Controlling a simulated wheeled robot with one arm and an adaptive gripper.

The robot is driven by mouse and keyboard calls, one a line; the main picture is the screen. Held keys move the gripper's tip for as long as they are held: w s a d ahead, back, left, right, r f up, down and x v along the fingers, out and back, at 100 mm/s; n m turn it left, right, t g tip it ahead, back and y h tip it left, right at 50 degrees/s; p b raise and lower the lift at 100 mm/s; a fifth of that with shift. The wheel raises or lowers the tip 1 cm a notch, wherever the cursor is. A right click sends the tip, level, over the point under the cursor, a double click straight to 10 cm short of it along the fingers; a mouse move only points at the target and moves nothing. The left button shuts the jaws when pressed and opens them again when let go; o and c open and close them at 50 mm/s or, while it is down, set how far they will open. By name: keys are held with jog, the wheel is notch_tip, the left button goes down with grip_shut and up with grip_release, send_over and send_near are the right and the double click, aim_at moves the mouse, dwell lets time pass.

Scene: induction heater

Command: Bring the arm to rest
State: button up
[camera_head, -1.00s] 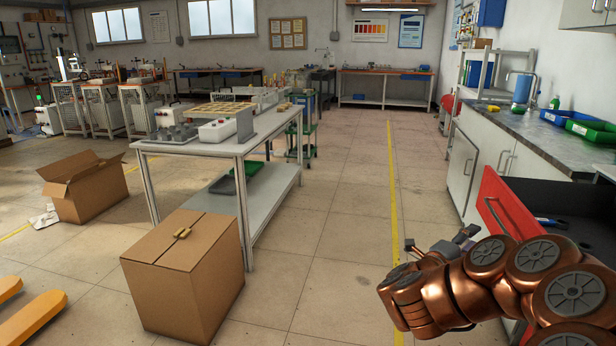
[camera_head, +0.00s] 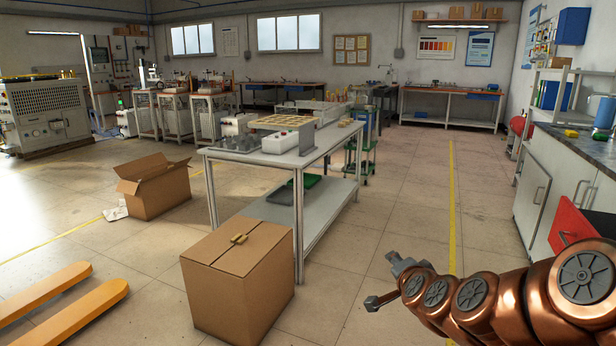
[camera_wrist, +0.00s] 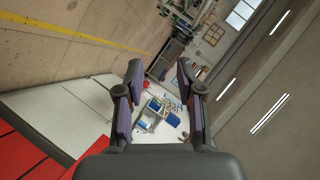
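My copper-coloured arm reaches in from the lower right of the head view. My gripper (camera_head: 384,282) is at its end, above the floor, to the right of the closed cardboard box and the work table. Its two grey fingers are spread apart. In the wrist view my gripper (camera_wrist: 160,95) also shows its two fingers wide apart with nothing between them. The wrist view is tilted on its side and looks across the room. My gripper touches nothing that I can see.
A closed cardboard box (camera_head: 240,275) stands on the floor before a work table (camera_head: 250,160). An open box (camera_head: 152,186) stands farther left, and orange forks (camera_head: 75,318) lie at lower left. A red drawer front (camera_head: 574,222) shows at the right counter. Floor beyond my gripper is clear.

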jog(key=s+a+f+n+g+y, duration=0.2)
jog(key=s+a+f+n+g, duration=0.2)
jog(key=s, duration=0.5)
jog(key=s+a+f+n+g+y, duration=0.1)
jog(key=s+a+f+n+g, duration=0.25)
jog(key=s, duration=0.45)
jog(key=s+d+n+g+h, duration=0.1)
jog(key=s+d+n+g, duration=0.2)
jog(key=s, duration=0.9)
jog(key=s+d+n+g+h, duration=0.15)
jog(key=s+g, duration=0.45)
jog(key=s, duration=0.6)
notch_tip(320, 180, up, 24)
jog(key=t+p, duration=0.1)
jog(key=p, duration=2.1)
jog(key=shift+s+d+f, duration=0.25)
jog(key=shift+s+d, duration=0.05)
jog(key=shift+s, duration=0.1)
jog(key=shift+d, duration=0.1)
